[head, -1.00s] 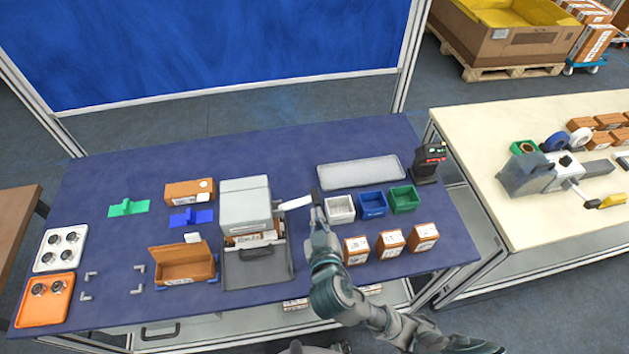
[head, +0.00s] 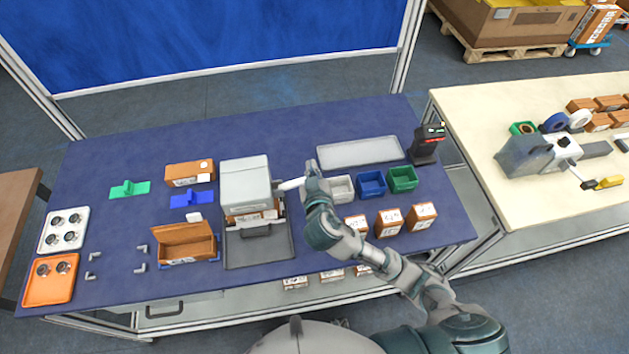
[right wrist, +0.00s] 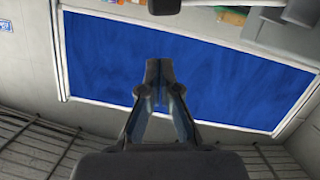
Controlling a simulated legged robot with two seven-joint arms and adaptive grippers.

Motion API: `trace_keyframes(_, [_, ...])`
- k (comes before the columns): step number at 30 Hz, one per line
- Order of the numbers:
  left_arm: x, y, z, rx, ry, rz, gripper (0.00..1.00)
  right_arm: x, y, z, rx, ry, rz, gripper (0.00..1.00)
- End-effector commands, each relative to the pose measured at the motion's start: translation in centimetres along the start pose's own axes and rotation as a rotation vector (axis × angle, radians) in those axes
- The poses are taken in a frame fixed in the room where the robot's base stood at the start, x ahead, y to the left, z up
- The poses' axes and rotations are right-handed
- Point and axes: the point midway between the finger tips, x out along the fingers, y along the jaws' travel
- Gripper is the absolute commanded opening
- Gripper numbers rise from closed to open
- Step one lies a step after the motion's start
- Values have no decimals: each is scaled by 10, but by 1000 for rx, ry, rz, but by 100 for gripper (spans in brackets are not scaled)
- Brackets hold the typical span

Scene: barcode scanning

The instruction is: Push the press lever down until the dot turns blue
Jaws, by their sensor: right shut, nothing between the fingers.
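The press (head: 245,186) is a light grey block unit with a dark tray at its front, standing mid-table in the head view. Its white lever (head: 291,184) sticks out to the right, tilted slightly upward at its outer end. My right gripper (head: 312,167) is shut and empty. Its tips appear just beyond the lever's outer end; I cannot tell whether they touch. The right wrist view shows the shut fingers (right wrist: 158,72) against the blue panel. No coloured dot on the press can be made out. My left gripper is out of view.
White, blue (head: 371,183) and green bins stand right of my gripper, with small brown boxes (head: 389,222) in front. A grey tray (head: 359,152) lies behind them. A black scanner stand (head: 425,146) is at the right. An open brown box (head: 184,243) stands left of the press.

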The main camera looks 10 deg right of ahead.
Motion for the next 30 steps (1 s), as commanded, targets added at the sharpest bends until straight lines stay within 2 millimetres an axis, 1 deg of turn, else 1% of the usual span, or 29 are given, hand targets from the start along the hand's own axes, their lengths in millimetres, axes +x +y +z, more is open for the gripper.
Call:
trace_keyframes(1, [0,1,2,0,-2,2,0,1,0,12,-6,-5,1,0])
trace_keyframes(3, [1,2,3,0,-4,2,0,3,0,22,-5,-4,-1,0])
trace_keyframes(9, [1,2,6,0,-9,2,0,6,0,37,-2,0,-1,0])
trace_keyframes(23, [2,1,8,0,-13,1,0,7,0,40,3,-1,-2,0])
trace_keyframes(30, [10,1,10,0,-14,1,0,9,1,51,70,-5,-18,0])
